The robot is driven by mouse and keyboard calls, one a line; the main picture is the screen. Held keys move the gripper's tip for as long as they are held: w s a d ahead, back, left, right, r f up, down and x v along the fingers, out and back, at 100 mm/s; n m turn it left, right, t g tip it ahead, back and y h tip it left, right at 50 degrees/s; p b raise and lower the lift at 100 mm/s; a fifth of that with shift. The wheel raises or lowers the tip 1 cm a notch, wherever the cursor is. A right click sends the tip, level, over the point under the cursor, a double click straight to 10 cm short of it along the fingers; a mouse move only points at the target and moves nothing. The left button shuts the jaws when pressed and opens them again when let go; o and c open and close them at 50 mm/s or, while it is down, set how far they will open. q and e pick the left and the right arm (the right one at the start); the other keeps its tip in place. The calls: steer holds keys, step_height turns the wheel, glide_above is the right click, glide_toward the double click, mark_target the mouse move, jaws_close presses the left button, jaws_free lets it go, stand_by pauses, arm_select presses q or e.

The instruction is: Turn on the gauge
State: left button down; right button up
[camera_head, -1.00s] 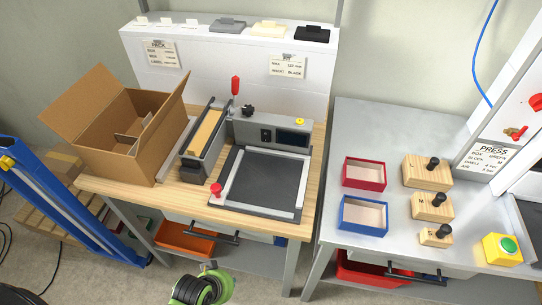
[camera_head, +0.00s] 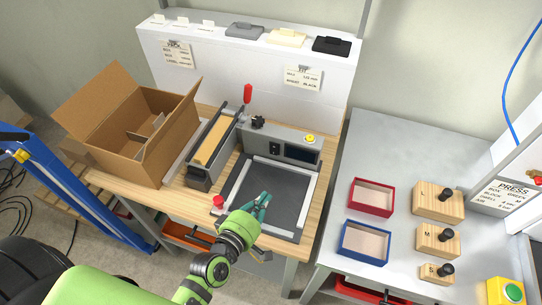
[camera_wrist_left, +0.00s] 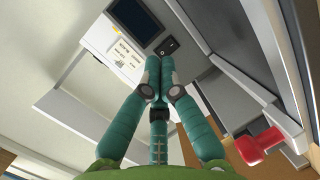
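The gauge stands on the wooden bench with a dark, blank display (camera_head: 302,154) and a black rocker switch (camera_head: 275,148) on its grey front panel. The display (camera_wrist_left: 133,22) and switch (camera_wrist_left: 168,45) also show in the left wrist view. My left gripper (camera_head: 266,197) is over the dark plate (camera_head: 285,187) in front of the panel. In the left wrist view its teal fingers (camera_wrist_left: 160,62) come together at the tips, empty, with the switch just beyond them. My right gripper is not in view.
A yellow button (camera_head: 309,138) sits on top of the panel. A red knob (camera_head: 218,201) and a red-handled lever (camera_head: 247,94) are at the left. An open cardboard box (camera_head: 130,135) stands left. A grey table (camera_head: 400,165) with trays and blocks is right.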

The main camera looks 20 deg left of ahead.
mark_target(273, 152)
arm_select(q)
steer(key=a+n+y, duration=0.1)
steer(key=a+n+t, duration=0.1)
steer(key=n, duration=0.1)
steer(key=shift+w+r+y, duration=0.1)
steer(key=shift+w+y, duration=0.25)
steer(key=shift+y, duration=0.05)
steer(key=shift+a+r+n+t+y, duration=0.1)
steer(key=shift+a+n+t+y, duration=0.35)
steer(key=shift+n, duration=0.25)
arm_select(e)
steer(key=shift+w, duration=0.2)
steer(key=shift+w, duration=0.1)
arm_select(q)
steer(key=shift+w, duration=0.25)
steer(key=w+b, duration=0.1)
steer(key=w, duration=0.3)
steer(key=w+f+b, duration=0.1)
steer(key=w, duration=0.4)
steer(key=w+b, duration=0.2)
steer(key=w, duration=0.2)
steer(key=shift+w+d+f, duration=0.2)
steer(key=shift+w+f, duration=0.05)
steer(key=shift+f, duration=0.15)
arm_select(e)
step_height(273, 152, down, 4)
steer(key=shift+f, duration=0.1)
